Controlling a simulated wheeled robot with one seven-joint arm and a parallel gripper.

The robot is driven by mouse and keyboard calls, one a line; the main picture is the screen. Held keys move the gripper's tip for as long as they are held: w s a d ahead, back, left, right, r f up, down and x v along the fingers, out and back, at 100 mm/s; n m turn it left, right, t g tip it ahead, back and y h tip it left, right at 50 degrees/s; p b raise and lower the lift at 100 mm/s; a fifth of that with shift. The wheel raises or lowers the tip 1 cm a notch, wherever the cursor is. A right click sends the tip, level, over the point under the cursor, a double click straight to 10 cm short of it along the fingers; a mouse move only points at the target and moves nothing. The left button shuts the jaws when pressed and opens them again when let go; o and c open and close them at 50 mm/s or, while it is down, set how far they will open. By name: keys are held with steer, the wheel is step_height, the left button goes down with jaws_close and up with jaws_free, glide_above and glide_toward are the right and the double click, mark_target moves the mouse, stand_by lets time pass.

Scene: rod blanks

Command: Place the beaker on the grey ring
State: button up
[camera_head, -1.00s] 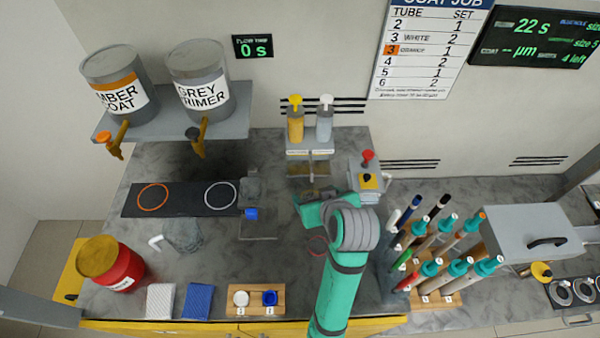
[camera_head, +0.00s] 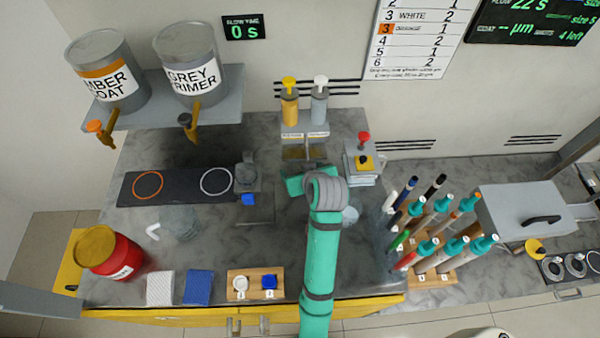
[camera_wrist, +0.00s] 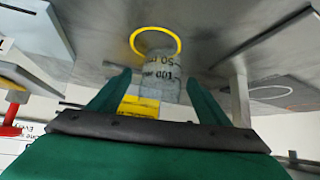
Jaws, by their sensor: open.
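The beaker (camera_wrist: 160,75) shows in the wrist view as a grey, see-through cup with dark graduation marks that read upside down. A yellow ring (camera_wrist: 133,41) circles its far end. My gripper (camera_wrist: 160,82) is open, one green finger on each side of the beaker; I cannot tell if they touch it. In the head view my gripper (camera_head: 298,186) is low over the counter in front of the pump bottles. My arm hides most of the beaker there. The grey ring (camera_head: 216,181) is empty, on the dark mat (camera_head: 183,186), right of the orange ring (camera_head: 148,185).
A clear vessel with a white spout (camera_head: 178,222) stands in front of the mat. A small stand with a blue part (camera_head: 249,198) is between mat and gripper. A red-button device (camera_head: 362,165) and upright rods (camera_head: 430,235) are to the right. Paint taps overhang the back left.

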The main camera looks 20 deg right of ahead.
steer(key=shift+w+a+f, duration=0.15)
steer(key=shift+w, duration=0.2)
steer(key=c, duration=1.1)
steer(key=shift+s+d, duration=0.2)
steer(key=shift+d, duration=0.1)
steer(key=shift+c, duration=0.5)
steer(key=shift+a, duration=0.1)
steer(key=shift+w+a+r, duration=0.1)
steer(key=shift+r, duration=0.5)
steer(key=shift+c, duration=0.2)
